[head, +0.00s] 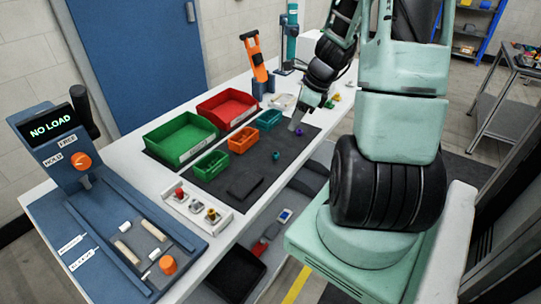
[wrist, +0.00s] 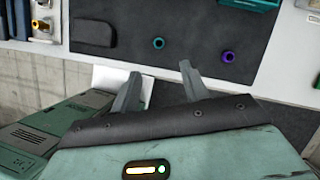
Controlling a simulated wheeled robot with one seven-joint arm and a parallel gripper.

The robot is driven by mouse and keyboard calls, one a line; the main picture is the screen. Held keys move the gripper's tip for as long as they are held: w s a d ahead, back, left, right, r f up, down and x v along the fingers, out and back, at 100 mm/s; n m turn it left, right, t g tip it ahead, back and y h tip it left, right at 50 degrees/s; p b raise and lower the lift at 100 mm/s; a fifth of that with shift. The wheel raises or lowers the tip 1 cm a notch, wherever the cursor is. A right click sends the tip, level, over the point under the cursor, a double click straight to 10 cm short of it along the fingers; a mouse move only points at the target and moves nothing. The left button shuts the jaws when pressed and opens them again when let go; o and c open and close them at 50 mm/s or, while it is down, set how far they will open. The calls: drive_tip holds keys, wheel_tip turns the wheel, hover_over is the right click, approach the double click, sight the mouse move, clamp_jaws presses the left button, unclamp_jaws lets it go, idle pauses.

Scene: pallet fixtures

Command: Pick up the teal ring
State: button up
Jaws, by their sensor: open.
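The teal ring (head: 276,155) lies on the dark mat (head: 225,190) on the white bench. In the wrist view the teal ring (wrist: 158,43) sits flat on the mat, a short way beyond my fingertips. A purple ring (head: 299,131) lies near it; in the wrist view the purple ring (wrist: 228,56) is to its right. My gripper (head: 297,121) is above the far part of the mat in the head view. In the wrist view my gripper (wrist: 160,70) has its two fingers apart with nothing between them.
Small green (head: 212,166), orange (head: 243,140) and teal (head: 268,120) bins stand along the mat. Larger green (head: 180,140) and red (head: 228,109) bins are behind them. A flat black block (head: 245,187) lies on the mat's near part. Mat around the teal ring is clear.

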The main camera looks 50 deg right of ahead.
approach(273, 158)
drive_tip(key=shift+w+d+f, duration=0.15)
drive_tip(key=shift+w+f, duration=0.15)
drive_tip(key=shift+f, duration=0.15)
drive_tip(key=shift+w+d+f, duration=0.2)
drive_tip(key=shift+w+f, duration=0.1)
drive_tip(key=shift+f, duration=0.1)
drive_tip(key=shift+x, duration=2.55)
drive_tip(key=shift+s, duration=0.15)
clamp_jaws()
